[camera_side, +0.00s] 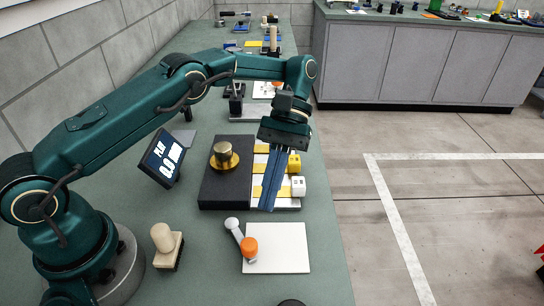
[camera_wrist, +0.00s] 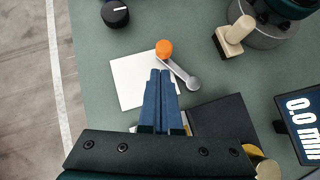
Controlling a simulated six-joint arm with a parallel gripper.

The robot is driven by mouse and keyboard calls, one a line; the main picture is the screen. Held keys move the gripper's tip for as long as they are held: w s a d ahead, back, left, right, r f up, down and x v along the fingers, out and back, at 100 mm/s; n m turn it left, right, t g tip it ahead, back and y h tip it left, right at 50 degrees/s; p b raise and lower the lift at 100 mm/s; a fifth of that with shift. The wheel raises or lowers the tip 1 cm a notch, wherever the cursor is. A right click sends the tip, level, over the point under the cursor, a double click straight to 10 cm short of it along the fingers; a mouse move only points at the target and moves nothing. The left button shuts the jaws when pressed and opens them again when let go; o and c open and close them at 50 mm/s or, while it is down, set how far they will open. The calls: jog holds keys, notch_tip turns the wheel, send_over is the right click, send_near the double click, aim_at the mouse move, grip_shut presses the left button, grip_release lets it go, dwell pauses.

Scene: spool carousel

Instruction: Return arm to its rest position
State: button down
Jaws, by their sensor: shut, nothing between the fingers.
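My gripper (camera_side: 268,207) has long blue fingers that lie together, shut and empty. In the wrist view the fingertips (camera_wrist: 160,73) lie in front of a white plate (camera_wrist: 125,88). My arm reaches out over the bench from the left in the side view. A brass knob (camera_side: 223,152) stands on the black block. A yellow block (camera_side: 294,164) and a white block (camera_side: 298,186) sit just right of the fingers.
A tilted display (camera_side: 163,157) stands left of the black block. A grey lever with an orange end (camera_side: 249,247) lies by the white plate (camera_side: 288,262). A wooden-handled block (camera_side: 164,240) stands near my base. A black dial (camera_wrist: 115,13) sits at the bench edge.

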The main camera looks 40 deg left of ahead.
dwell(0.4)
jog(key=shift+w+r, duration=0.15)
jog(key=shift+r, duration=0.15)
jog(key=s+a+r+t+y, duration=0.1)
jog(key=s+r+t, duration=0.15)
jog(key=r, duration=0.45)
jog(key=s+a+r+t, duration=0.2)
jog(key=r+t, duration=0.2)
jog(key=r, duration=0.4)
jog(key=s+a+f+m+t+y, duration=0.2)
jog(key=s+a+f+m+t, duration=0.2)
jog(key=s+a+f+t, duration=0.1)
jog(key=shift+s+a+f+m+t+y, duration=0.3)
jog(key=shift+s+f+t, duration=0.35)
jog(key=shift+s+t, duration=0.5)
jog(key=shift+d, duration=0.1)
